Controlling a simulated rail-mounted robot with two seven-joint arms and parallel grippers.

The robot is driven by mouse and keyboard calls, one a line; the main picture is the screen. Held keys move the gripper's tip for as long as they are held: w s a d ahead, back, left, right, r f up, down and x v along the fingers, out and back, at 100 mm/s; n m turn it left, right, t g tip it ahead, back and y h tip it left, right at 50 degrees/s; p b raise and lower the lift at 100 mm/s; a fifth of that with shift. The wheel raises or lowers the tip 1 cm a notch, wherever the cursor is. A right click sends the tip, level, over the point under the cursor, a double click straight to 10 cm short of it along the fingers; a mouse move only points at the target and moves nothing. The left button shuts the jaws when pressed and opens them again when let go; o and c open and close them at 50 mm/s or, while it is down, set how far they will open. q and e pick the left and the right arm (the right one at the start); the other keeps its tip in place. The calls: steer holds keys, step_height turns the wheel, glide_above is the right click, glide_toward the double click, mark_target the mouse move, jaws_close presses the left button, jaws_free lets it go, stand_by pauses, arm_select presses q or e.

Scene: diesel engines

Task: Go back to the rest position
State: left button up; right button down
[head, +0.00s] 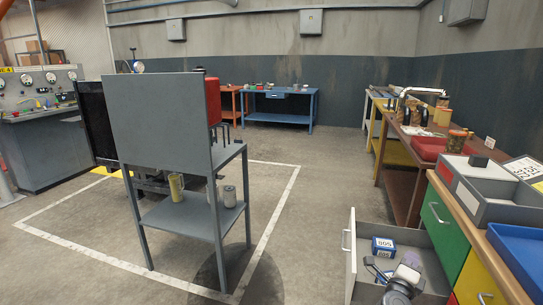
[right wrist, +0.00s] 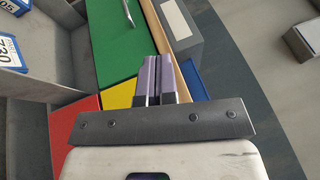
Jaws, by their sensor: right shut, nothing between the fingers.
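My right gripper (head: 411,259) is low at the bottom right of the head view, over or beside the open grey drawer (head: 349,262). In the right wrist view its two purple-grey fingers (right wrist: 157,76) are together with nothing between them. They point toward the cabinet's green front (right wrist: 105,40), and I cannot tell how far away it is. My left gripper is not in view.
A blue-and-white box (head: 383,247) lies in the drawer. The workbench beside it holds a grey bin (head: 500,212) and a blue tray (head: 517,258). A grey metal stand (head: 157,120) with cylinders on its shelf stands left of centre. Floor between is clear.

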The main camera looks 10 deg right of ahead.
steer(key=a+r+n+t+y, duration=0.8)
steer(key=a+r+n+y, duration=0.35)
steer(key=n+y, duration=0.4)
steer(key=s+a+r+n+g+y+p, duration=0.3)
steer(key=s+a+r+n+g+p, duration=0.25)
steer(key=n, duration=0.45)
arm_select(q)
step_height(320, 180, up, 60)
steer(key=p, duration=5.4)
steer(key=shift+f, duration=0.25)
arm_select(e)
steer(key=s+a+r+n+g+h, duration=0.1)
steer(key=s+r+g, duration=0.3)
steer(key=s, duration=0.9)
steer(key=s+a+r+n+g+h, duration=0.1)
steer(key=s+a+r+n+g, duration=0.1)
steer(key=s+r, duration=0.7)
steer(key=s+a+r+n+g+h, duration=0.1)
steer(key=s+a+r+g, duration=0.3)
steer(key=s, duration=1.5)
step_height(320, 180, up, 2)
steer(key=n+g, duration=0.1)
steer(key=g, duration=0.2)
steer(key=shift+s+r+h, duration=0.15)
steer(key=shift+r+h, duration=0.05)
steer(key=shift+h, duration=0.15)
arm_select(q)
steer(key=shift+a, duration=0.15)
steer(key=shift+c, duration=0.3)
